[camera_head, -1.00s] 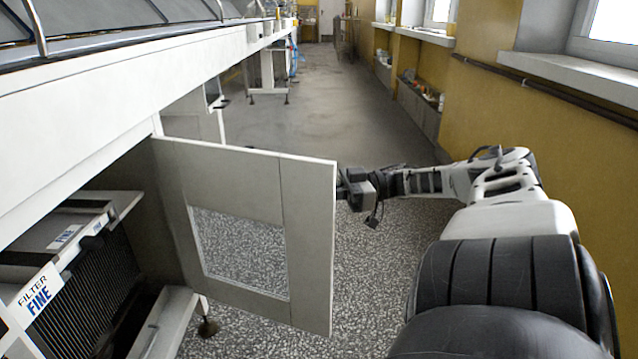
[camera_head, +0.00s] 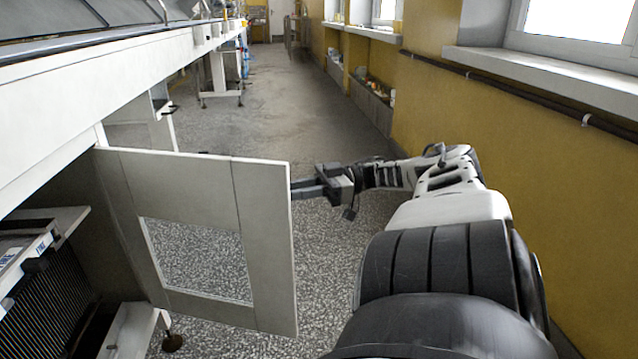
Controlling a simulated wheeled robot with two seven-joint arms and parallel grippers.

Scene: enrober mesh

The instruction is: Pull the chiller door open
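The chiller door (camera_head: 262,215) is a pale panel with a rectangular window opening. It stands swung out from the white machine housing, and the speckled floor shows through the opening. My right arm reaches in from the right. My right gripper (camera_head: 306,187) is at the door's free edge, on its far side, with dark fingers pointing left toward the panel. The fingertips are partly hidden by the door edge, so I cannot tell whether they are apart or touch it. My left gripper is out of view. No handle shows on the visible door face.
The open bay at the left holds a filter unit (camera_head: 45,300) with a dark grille and a white support frame with a foot (camera_head: 172,342). The yellow wall (camera_head: 480,140) with a dark pipe runs along the right. The aisle floor (camera_head: 280,110) ahead is clear.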

